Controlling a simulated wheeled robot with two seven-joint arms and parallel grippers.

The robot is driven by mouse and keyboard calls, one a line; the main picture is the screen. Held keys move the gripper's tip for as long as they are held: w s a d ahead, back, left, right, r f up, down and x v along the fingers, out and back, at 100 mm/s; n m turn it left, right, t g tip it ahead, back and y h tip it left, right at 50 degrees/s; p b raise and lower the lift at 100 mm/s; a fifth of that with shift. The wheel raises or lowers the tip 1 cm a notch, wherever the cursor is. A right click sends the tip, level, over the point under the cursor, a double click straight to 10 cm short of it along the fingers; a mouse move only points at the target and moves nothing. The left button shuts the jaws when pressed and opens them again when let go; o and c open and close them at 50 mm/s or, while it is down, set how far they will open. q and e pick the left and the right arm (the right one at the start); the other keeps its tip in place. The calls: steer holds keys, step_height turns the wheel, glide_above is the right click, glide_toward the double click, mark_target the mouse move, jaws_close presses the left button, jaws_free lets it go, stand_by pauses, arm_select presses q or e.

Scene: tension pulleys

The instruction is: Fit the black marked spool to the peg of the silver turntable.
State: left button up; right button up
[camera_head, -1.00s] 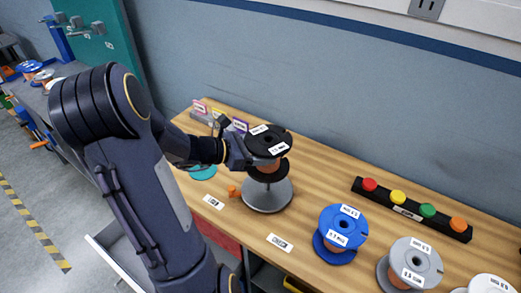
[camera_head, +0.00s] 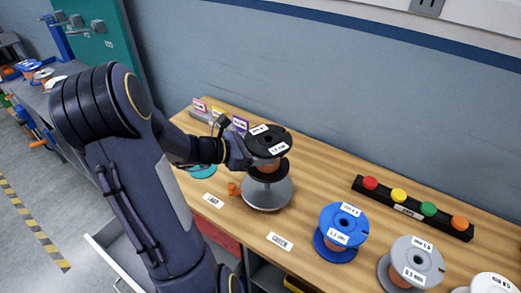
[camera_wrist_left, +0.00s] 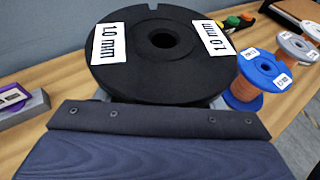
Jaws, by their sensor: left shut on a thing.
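The black spool (camera_head: 268,139) has white labels on its top flange and copper-coloured wire below. In the left wrist view, the black spool (camera_wrist_left: 163,50) fills the upper middle, with "1.0 mm" labels and a centre hole. The turntable's peg is hidden by the spool, so I cannot tell whether the spool is around it. My right gripper is not in view.
A blue spool (camera_head: 341,231), a grey spool (camera_head: 413,262) and a white spool (camera_head: 491,284) stand to the right. A black button bar (camera_head: 411,208) lies behind them. An orange knob (camera_head: 234,189) is left of the turntable. Bare wood (camera_head: 325,185) lies right of the turntable.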

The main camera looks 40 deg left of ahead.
mark_target(260, 170)
arm_select(q)
steer(key=shift+f+b, duration=0.85)
steer(key=shift+f, duration=0.2)
steer(key=shift+f, duration=0.15)
stand_by(0.3)
steer(key=shift+f+b, duration=1.35)
steer(key=shift+f, duration=0.1)
steer(key=shift+f+b, duration=1.35)
steer(key=shift+f, duration=0.05)
steer(key=shift+f, duration=0.2)
stand_by(0.4)
steer(key=shift+f+b, duration=0.7)
steer(key=shift+b, duration=0.1)
steer(key=shift+r, duration=0.1)
